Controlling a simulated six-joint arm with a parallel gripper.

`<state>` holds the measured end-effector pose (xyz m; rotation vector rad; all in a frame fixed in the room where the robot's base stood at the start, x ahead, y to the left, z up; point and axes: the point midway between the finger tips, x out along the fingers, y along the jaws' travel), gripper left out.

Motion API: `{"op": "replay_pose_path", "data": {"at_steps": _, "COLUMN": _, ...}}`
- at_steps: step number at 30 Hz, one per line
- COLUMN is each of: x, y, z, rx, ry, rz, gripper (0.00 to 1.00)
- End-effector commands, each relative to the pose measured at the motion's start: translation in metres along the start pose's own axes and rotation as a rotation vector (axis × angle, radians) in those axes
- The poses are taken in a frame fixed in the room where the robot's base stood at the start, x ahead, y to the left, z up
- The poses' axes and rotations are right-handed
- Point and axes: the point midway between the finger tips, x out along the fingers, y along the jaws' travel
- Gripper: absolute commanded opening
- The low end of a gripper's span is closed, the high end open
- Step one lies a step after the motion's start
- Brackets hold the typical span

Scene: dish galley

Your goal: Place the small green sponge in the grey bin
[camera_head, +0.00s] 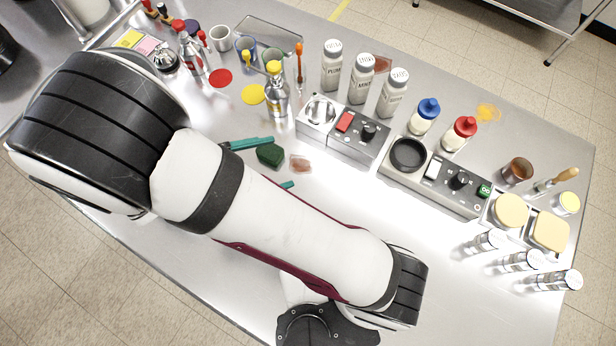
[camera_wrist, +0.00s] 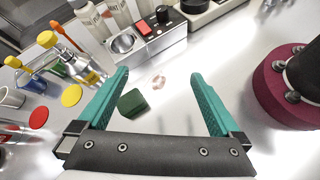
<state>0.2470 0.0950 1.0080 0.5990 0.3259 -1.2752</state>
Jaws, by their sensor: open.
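The small dark green sponge (camera_head: 270,155) lies on the steel table in the middle of the head view. In the wrist view the sponge (camera_wrist: 132,104) shows close to the inner side of the left teal finger. My gripper (camera_wrist: 160,78) is open and empty, its two fingers spread wide. In the head view my gripper (camera_head: 268,164) is partly hidden under my arm, with a finger showing on either side of the sponge. I cannot tell the exact height of the fingers over the table. No grey bin is clearly identifiable in either view.
A pinkish patch (camera_head: 301,164) lies beside the sponge. A steel bottle (camera_head: 276,95) with a yellow cap, a unit with a red switch (camera_head: 345,122) and several white shakers (camera_head: 362,80) stand behind. A shallow grey tray (camera_head: 268,35) lies at the back.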

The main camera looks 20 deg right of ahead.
Motion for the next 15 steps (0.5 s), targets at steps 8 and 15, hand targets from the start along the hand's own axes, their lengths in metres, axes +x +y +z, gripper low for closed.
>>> {"op": "replay_pose_path", "data": {"at_steps": 8, "x": -0.012, "y": -0.087, "z": 0.128, "rx": 1.307, "ry": 0.231, "rz": -0.976, "gripper": 1.00}}
{"op": "replay_pose_path", "data": {"at_steps": 15, "x": -0.043, "y": -0.098, "z": 0.136, "rx": 1.830, "ry": 0.346, "rz": -1.319, "gripper": 1.00}}
